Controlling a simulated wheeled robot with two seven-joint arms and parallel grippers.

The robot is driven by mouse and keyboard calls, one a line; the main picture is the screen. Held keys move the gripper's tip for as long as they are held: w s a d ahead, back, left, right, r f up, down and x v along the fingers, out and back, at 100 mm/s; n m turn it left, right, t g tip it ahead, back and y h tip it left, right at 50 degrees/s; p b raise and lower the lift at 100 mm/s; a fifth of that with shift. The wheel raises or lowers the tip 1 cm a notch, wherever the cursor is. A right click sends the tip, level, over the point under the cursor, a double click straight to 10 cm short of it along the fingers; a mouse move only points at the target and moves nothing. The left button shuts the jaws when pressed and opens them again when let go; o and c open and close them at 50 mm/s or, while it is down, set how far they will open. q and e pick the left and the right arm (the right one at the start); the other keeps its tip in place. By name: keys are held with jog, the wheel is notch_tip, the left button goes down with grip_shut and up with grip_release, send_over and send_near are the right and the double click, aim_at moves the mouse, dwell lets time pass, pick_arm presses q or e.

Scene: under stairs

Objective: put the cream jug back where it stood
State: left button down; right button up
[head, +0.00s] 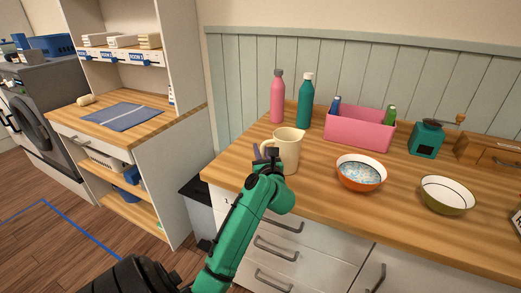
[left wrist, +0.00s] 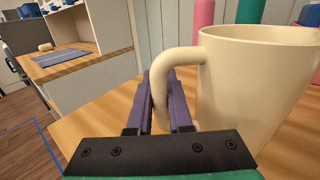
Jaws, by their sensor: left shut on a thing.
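The cream jug (head: 288,149) is upright at the left part of the wooden counter. My left gripper (head: 263,155) is shut on its handle, on the jug's left side. In the left wrist view, the purple fingers (left wrist: 163,103) close around the handle, and the jug's body (left wrist: 250,85) fills the right side. The jug's base is partly hidden by my arm, so I cannot tell whether it touches the counter. My right gripper is not in view.
Pink bottle (head: 277,96) and green bottle (head: 305,101) stand behind the jug. A pink bin (head: 359,129), orange bowl (head: 361,173), olive bowl (head: 447,195) and green grinder (head: 426,139) are to the right. The counter's left end (head: 222,172) is clear.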

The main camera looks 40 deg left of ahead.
pick_arm(q)
jog(key=c, duration=0.8)
grip_release()
jog(key=shift+c, duration=0.2)
jog(key=shift+r, duration=0.15)
jog(key=b+v, duration=0.2)
jog(key=v, duration=1)
jog(key=shift+d+b, duration=0.1)
jog(key=shift+b, duration=0.2)
